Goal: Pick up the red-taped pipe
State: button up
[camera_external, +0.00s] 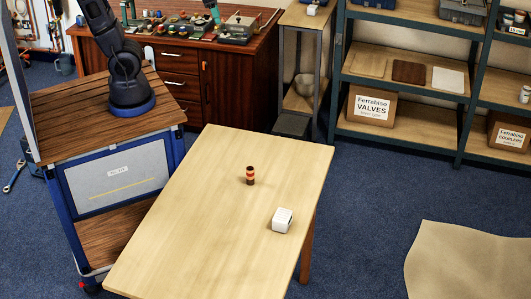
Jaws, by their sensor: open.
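A short dark pipe with an orange-red band (250,176), which looks like the red-taped pipe, stands upright on the light wooden table (190,235). It is in the external view, a little right of the table's middle. Nothing touches it. My arm rises from its base on the cart at the left and leaves the picture at the top.
A small white box (283,220) sits on the table, right of and nearer than the pipe. The rest of the tabletop is clear. A cluttered dark workbench (215,75) and shelves (400,98) stand behind. Cardboard (470,262) lies on the floor at right.

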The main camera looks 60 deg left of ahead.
jog(key=w+d+f+m+g, duration=0.1)
jog(key=w+d+f+m, duration=0.15)
jog(key=d, duration=0.45)
jog(key=w+d+f+m, duration=0.1)
jog(key=w+d+f, duration=0.15)
jog(key=d, duration=0.45)
jog(key=m+g, duration=0.2)
jog(key=m, duration=0.6)
send_over(250, 168)
jog(key=shift+n+y, duration=0.25)
jog(key=shift+y, duration=0.15)
notch_tip(250, 168, down, 24)
jog(key=shift+f, duration=0.15)
jog(key=shift+s+d+f, duration=0.3)
jog(key=shift+f, duration=0.15)
notch_tip(250, 168, down, 5)
jog(key=shift+w+a+f, duration=0.1)
jog(key=shift+w+f, duration=0.05)
jog(key=shift+f, duration=1.25)
jog(key=shift+w+a+f, duration=0.1)
jog(key=shift+w+f, duration=0.05)
jog(key=shift+f, duration=1.2)
jog(key=c, duration=1.1)
